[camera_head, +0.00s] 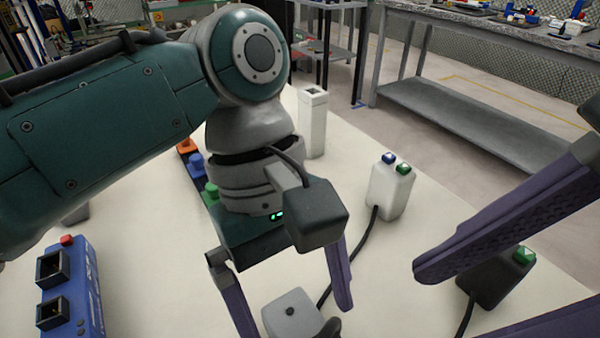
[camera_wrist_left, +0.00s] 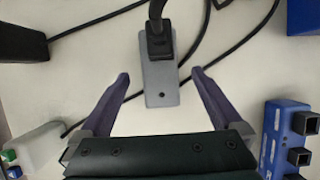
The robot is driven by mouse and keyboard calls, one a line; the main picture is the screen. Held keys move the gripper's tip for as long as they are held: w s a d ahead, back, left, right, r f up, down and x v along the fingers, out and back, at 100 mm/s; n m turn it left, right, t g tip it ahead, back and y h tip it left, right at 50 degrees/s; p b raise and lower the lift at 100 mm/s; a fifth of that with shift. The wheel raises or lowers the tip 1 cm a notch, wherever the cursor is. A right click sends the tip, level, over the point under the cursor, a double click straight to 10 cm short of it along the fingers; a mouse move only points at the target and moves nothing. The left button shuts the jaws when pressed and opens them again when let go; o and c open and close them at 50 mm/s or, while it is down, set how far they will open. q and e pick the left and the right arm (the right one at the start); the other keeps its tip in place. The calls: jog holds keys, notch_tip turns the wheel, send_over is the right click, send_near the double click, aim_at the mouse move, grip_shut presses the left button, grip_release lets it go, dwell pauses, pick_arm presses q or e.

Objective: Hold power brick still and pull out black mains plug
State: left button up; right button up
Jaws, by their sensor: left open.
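The power brick, a grey block (camera_wrist_left: 162,82), lies on the white table; it also shows at the bottom of the head view (camera_head: 290,312). A black plug (camera_wrist_left: 157,38) with a black cable sits in its far end; in the head view the plug (camera_head: 331,328) is partly cut off. My left gripper (camera_wrist_left: 160,75) is open, one purple finger on each side of the grey block, with gaps visible on both sides. My right gripper (camera_head: 450,302) comes in from the right, its fingers apart and nothing seen held.
A blue socket box (camera_head: 90,285) stands at the left. A white box with blue and green buttons (camera_head: 390,190), a white post (camera_head: 312,125) and a black box with a green button (camera_head: 490,280) stand on the table. Black cables cross the tabletop.

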aim_at(335, 333)
pick_arm(q)
jog(key=shift+x, duration=2.3)
jog(key=shift+c, duration=0.2)
grip_shut()
pick_arm(e)
jog(key=shift+o, duration=1.4)
jog(key=shift+a+r, duration=0.2)
jog(key=shift+r, duration=0.1)
jog(key=shift+o, duration=0.3)
jog(key=shift+s+a+r+m+h, duration=0.2)
jog(key=shift+r+m, duration=0.1)
jog(key=shift+r, duration=0.15)
jog(key=shift+s+a+r+m+h, duration=0.1)
jog(key=shift+a+r+m+h, duration=0.1)
jog(key=shift+r+m, duration=0.15)
jog(key=shift+m+t+h, duration=0.3)
jog(key=shift+m+h, duration=0.1)
jog(key=shift+m, duration=0.05)
jog(key=shift+a+x, duration=0.15)
jog(key=shift+x, duration=2.55)
jog(key=shift+a+x, duration=0.1)
jog(key=shift+x, duration=2.65)
